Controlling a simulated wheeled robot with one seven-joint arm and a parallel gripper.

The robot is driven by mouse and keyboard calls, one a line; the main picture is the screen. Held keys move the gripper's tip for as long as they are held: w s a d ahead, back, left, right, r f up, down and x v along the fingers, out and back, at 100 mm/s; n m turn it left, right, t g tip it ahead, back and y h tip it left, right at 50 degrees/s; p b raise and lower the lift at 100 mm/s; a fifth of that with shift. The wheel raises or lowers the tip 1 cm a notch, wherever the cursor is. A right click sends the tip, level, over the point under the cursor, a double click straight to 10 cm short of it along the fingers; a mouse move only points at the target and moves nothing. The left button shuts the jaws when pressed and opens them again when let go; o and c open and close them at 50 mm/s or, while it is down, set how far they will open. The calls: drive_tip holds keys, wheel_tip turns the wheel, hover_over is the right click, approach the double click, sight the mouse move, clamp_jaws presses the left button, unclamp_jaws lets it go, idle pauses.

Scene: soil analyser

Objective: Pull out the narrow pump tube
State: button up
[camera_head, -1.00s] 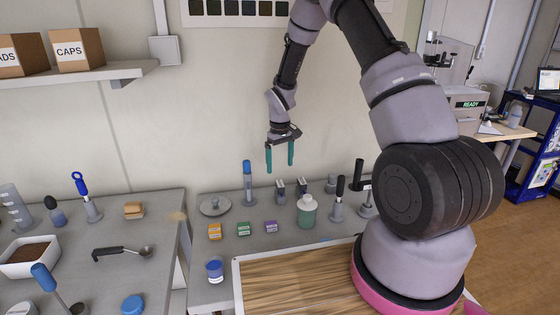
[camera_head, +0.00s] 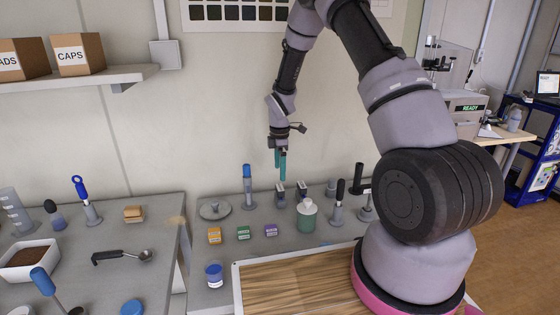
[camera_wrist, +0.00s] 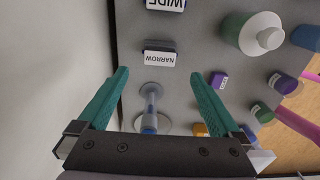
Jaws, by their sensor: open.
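A small block labelled NARROW (camera_wrist: 160,58) stands on the grey bench, just beyond my fingertips in the wrist view. In the head view it appears to be the left of two small grey-white holders (camera_head: 281,196). Its twin labelled WIDE (camera_wrist: 166,4) is partly cut off at the top of the wrist view. I cannot make out a separate tube in the NARROW block. My gripper (camera_wrist: 159,73) is open and empty, its teal fingers pointing down. In the head view my gripper (camera_head: 281,180) hangs just above the left holder, one finger mostly hiding the other.
A blue-handled tool in a stand (camera_head: 247,187) is close on the left; it also shows between my fingers in the wrist view (camera_wrist: 150,108). A green bottle with a white cap (camera_head: 307,217) stands close on the right. Small orange (camera_head: 214,236), green and purple boxes lie in front.

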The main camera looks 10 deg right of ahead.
sight(280, 187)
wheel_tip(280, 187, down, 7)
drive_tip(key=shift+f, duration=0.2)
drive_tip(key=shift+c, duration=0.3)
drive_tip(key=c, duration=1.5)
drive_tip(key=o, duration=1)
drive_tip(key=shift+c, duration=0.2)
clamp_jaws()
drive_tip(key=shift+r, duration=0.1)
drive_tip(key=shift+r, duration=0.65)
drive_tip(key=shift+r, duration=2.65)
